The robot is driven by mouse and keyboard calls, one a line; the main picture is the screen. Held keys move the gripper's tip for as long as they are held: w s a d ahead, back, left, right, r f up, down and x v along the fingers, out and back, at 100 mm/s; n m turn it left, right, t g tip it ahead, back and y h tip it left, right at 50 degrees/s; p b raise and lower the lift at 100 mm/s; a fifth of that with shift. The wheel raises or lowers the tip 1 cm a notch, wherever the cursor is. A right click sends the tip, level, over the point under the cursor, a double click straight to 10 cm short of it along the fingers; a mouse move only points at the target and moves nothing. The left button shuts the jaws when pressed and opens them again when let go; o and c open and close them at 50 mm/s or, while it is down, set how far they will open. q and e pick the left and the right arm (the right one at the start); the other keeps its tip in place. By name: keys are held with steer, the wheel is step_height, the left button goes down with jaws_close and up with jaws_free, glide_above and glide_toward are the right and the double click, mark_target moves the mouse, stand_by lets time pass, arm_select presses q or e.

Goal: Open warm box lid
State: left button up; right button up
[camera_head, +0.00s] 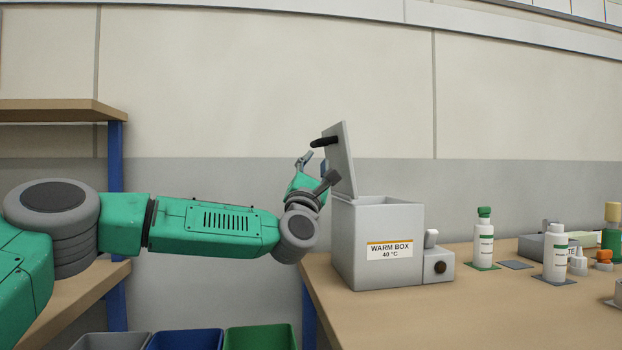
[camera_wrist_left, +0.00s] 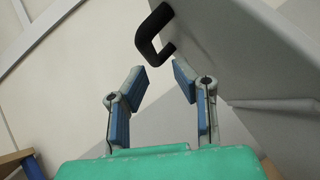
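The warm box (camera_head: 376,268) is a grey box with a "WARM BOX 40 °C" label, standing on the table's left end. Its lid (camera_head: 343,160) is raised, standing nearly upright and tilted a little to the left. A black handle (camera_head: 323,142) sticks out from the lid's left face; it also shows in the left wrist view (camera_wrist_left: 146,42). My left gripper (camera_head: 305,160) is beside the lid, just below the handle. In the left wrist view its blue-padded fingers (camera_wrist_left: 153,82) are apart with nothing between them, and the handle lies beyond the tips. My right gripper is not in view.
White bottles (camera_head: 484,245) and other small items stand on the table (camera_head: 470,310) to the right of the box. A wooden shelf (camera_head: 60,110) with blue posts is at left. Several bins (camera_head: 262,338) are below. The table front is clear.

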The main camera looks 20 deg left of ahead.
arm_select(q)
steer(key=shift+v, duration=2.65)
steer(key=shift+a, duration=0.15)
